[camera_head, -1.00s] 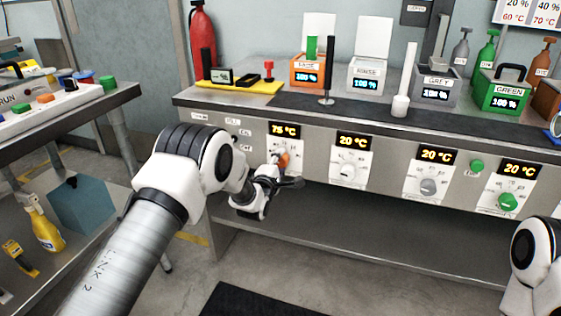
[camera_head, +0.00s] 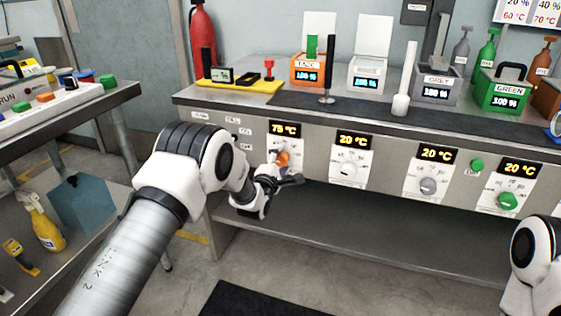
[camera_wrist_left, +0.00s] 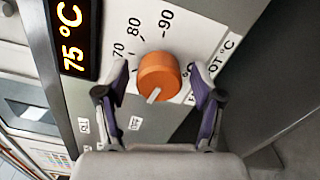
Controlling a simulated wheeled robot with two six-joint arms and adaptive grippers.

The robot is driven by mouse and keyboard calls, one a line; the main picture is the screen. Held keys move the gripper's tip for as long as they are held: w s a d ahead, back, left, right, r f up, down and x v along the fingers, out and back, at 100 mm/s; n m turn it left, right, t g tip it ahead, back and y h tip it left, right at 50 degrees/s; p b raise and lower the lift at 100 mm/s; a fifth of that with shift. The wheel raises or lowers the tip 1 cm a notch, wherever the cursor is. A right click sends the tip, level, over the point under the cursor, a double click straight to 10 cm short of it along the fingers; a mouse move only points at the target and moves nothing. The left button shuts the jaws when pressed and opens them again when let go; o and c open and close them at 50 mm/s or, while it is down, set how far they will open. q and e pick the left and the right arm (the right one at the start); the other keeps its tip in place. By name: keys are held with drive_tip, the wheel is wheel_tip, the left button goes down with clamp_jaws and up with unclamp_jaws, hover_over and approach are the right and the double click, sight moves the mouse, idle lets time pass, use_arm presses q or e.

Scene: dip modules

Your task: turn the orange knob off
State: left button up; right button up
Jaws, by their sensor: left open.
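The orange knob (camera_head: 283,158) sits on the front panel below a display reading 75 °C. In the left wrist view the orange knob (camera_wrist_left: 158,75) shows a white pointer mark, with a dial scale of 70, 80 and 90 printed around it. My left gripper (camera_head: 287,166) is at the knob. In the left wrist view my left gripper (camera_wrist_left: 160,82) is open, with one fingertip on each side of the knob and a small gap to each. My right gripper is out of view; only part of my right arm shows at the lower right.
To the right on the panel are a white knob (camera_head: 348,171), a grey knob (camera_head: 428,186) and a green knob (camera_head: 508,201), each under a 20 °C or similar display. A yellow tray (camera_head: 245,86) and several coloured tanks stand on the bench above. The lower shelf (camera_head: 350,230) is clear.

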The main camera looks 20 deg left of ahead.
use_arm(q)
drive_tip(key=shift+s, duration=0.1)
drive_tip(key=s, duration=1.2)
drive_tip(key=shift+a, duration=0.2)
drive_tip(key=shift+f, duration=0.1)
